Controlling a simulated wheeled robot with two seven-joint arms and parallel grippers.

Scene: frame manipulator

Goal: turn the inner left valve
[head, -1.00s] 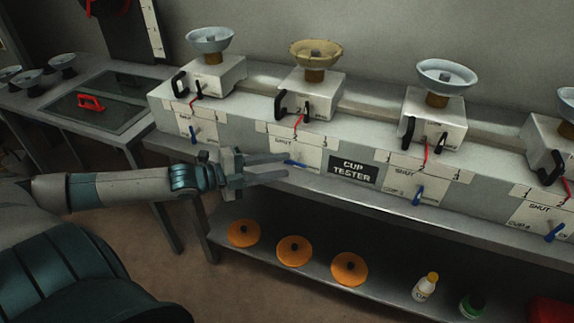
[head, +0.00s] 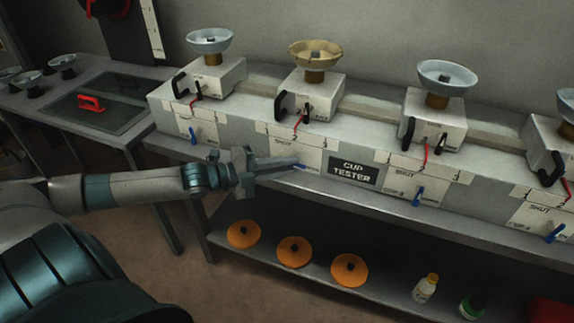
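The inner left valve (head: 303,167) is a small blue handle on the front of the second tester unit from the left, just left of the black CUP TESTER sign. Its label plate reads SHUT, and only the handle's right end shows past my fingers. My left gripper (head: 296,162) reaches in from the left at the handle. Its two fingers are close together and seem closed around the handle, though the contact is small and partly hidden. My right gripper is not in view.
Other blue valves hang on the units to the left (head: 195,135), the right (head: 418,196) and the far right (head: 556,233). The bench edge runs just below my gripper. A lower shelf holds orange discs (head: 294,251) and bottles (head: 425,288).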

